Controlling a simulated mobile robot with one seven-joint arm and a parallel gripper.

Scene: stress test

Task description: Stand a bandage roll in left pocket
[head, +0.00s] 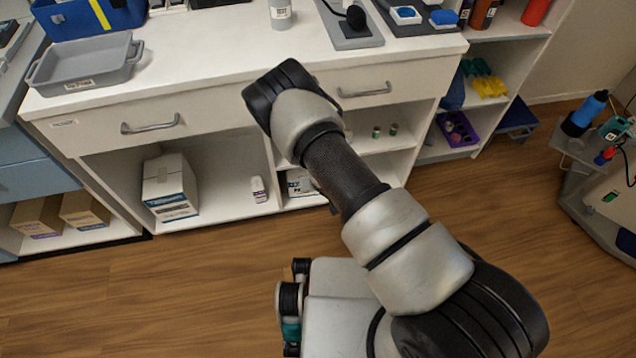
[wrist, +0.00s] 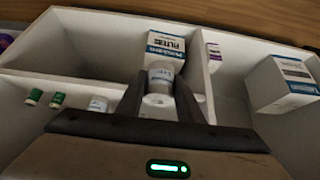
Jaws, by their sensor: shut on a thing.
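In the wrist view my gripper (wrist: 158,103) is shut on a pale, labelled cylinder, which I take for the bandage roll (wrist: 160,75). The roll sits between the two dark fingers, its label facing the camera. Its lower part is partly covered by the fingers. In the head view my arm reaches to the front of the white cabinet, and the gripper and roll are hidden behind it. I cannot make out a left pocket in either view.
Behind the roll, a filter box (wrist: 165,42) stands in a shelf compartment. Green-capped vials (wrist: 57,100) are to the left, a white carton (wrist: 285,85) to the right. On the counter are a grey tray (head: 85,65) and a white bottle (head: 281,14). Foreground floor (head: 150,290) is clear.

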